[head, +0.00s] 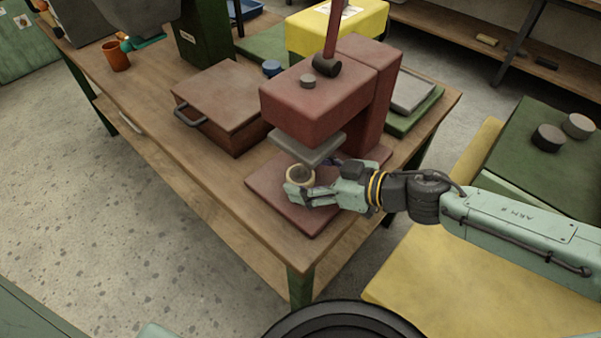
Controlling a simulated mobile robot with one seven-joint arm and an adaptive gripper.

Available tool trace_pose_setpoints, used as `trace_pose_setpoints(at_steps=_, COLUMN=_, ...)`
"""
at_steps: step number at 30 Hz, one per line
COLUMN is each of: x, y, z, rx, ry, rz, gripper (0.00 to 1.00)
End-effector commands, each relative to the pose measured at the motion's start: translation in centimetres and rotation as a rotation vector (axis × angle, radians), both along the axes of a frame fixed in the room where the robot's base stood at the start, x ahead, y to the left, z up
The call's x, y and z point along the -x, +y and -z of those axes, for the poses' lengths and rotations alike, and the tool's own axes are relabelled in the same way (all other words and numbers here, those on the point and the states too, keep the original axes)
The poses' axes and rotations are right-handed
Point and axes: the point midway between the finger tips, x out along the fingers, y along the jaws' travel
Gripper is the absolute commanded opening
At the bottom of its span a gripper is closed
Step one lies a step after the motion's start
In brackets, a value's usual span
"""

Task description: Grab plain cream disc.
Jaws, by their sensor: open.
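A round cream piece (300,174) with a pale rim and a greyer middle sits over the red base plate (270,196) of the press, just below the press's grey upper plate (306,147). My gripper (299,188) is open and comes in from the right. Its pale green near finger passes in front of the cream piece. The far finger is mostly hidden, so I cannot tell whether either finger touches the piece. A pale grey-beige disc (579,126) lies on the green surface at the right, beside a dark disc (548,138), both away from my gripper.
The red press head (318,105) overhangs my gripper closely. A brown box with a handle (222,105) stands left of the press. An orange cup (116,56) is near the far left of the wooden bench (150,120). The bench's front left is clear.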

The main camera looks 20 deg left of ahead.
Motion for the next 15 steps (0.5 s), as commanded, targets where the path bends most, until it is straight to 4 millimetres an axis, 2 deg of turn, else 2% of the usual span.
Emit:
trace_pose_setpoints(at_steps=8, x=-0.07, y=0.26, z=0.19, rx=0.001, ry=0.000, rz=0.001, gripper=0.72)
trace_pose_setpoints(at_steps=15, x=-0.07, y=0.25, z=0.17, rx=0.001, ry=0.000, rz=0.001, gripper=0.56)
